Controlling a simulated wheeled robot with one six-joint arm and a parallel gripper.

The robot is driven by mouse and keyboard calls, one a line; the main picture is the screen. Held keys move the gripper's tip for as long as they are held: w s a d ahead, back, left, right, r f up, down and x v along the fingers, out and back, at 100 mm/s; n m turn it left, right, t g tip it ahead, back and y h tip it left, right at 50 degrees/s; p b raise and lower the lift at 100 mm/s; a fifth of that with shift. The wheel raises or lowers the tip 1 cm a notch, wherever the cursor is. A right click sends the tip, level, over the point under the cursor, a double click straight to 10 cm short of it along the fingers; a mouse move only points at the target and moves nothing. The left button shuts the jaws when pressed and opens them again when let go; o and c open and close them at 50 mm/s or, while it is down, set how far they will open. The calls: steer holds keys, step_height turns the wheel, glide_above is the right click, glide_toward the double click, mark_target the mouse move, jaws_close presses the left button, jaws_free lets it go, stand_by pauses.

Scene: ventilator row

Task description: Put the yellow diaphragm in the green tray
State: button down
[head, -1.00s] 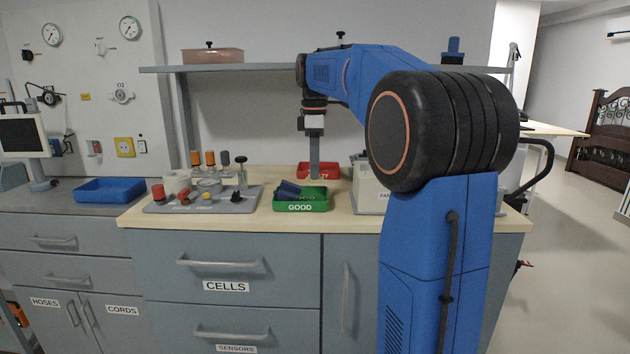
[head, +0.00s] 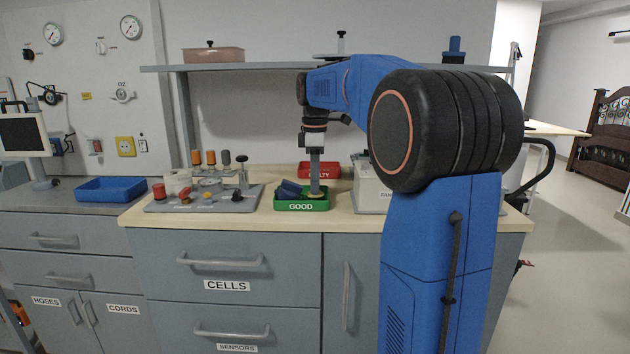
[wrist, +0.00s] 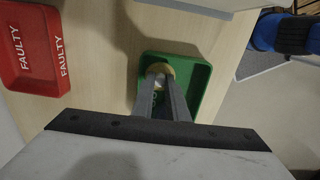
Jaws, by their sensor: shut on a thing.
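The green tray (head: 302,206), labelled GOOD, sits on the bench near its front edge. My gripper (head: 316,192) points straight down over the right part of this tray. It is shut on the yellow diaphragm (head: 316,195), a pale yellow disc low inside the tray's outline. In the wrist view the diaphragm (wrist: 160,69) shows at the tips of my gripper (wrist: 161,80), with the green tray (wrist: 203,80) around and below it. I cannot tell whether the disc touches the tray floor.
A dark blue item (head: 289,189) lies in the left part of the tray. The red FAULTY tray (head: 330,166) stands behind. A grey board with several parts (head: 160,206) is to the left, a pale box (head: 372,192) to the right. A shelf (head: 260,68) spans above.

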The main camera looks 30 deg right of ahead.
steer(key=shift+f, duration=0.1)
steer(key=c, duration=1.7)
jaws_free()
steer(key=shift+c, duration=0.2)
step_height(320, 180, up, 13)
steer(key=s+a+f+m+t, duration=0.1)
steer(key=s+a+f+m, duration=0.2)
steer(key=s+f, duration=0.7)
steer(key=s+a+f+m+t, duration=0.2)
steer(key=s+a+f+m, duration=0.2)
steer(key=s+a+f, duration=0.4)
steer(key=s+a+f+m+t, duration=0.1)
steer(key=s+a+f+m, duration=0.3)
steer(key=s+f, duration=0.8)
steer(key=shift+s+a+f+t, duration=0.2)
steer(key=shift+s+a+t, duration=0.3)
steer(key=shift+a, duration=0.4)
